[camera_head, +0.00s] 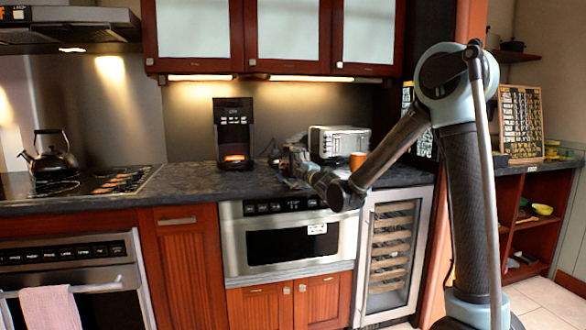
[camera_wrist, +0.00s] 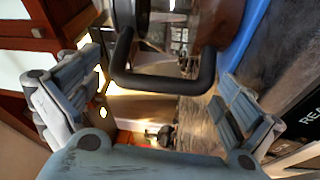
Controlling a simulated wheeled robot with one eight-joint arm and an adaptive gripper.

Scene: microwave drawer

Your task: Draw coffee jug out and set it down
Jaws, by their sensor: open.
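The coffee jug (camera_head: 234,160) sits low in the black coffee maker (camera_head: 233,112) on the counter in the head view, with an orange glow there. In the wrist view the jug's black loop handle (camera_wrist: 165,85) crosses between my fingers, and part of the dark brownish jug body (camera_wrist: 212,22) shows at the top edge. My gripper (camera_wrist: 160,72) is open, with one finger on each side of the handle and visible gaps to it. In the head view my gripper (camera_head: 284,162) is just right of the coffee maker, small and hard to make out.
A silver toaster (camera_head: 340,142) and an orange cup (camera_head: 358,160) stand right of my gripper, close to my arm. The dark counter (camera_head: 190,183) is clear left of the coffee maker, up to the stove with a kettle (camera_head: 48,160). Wall cabinets (camera_head: 290,35) hang above.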

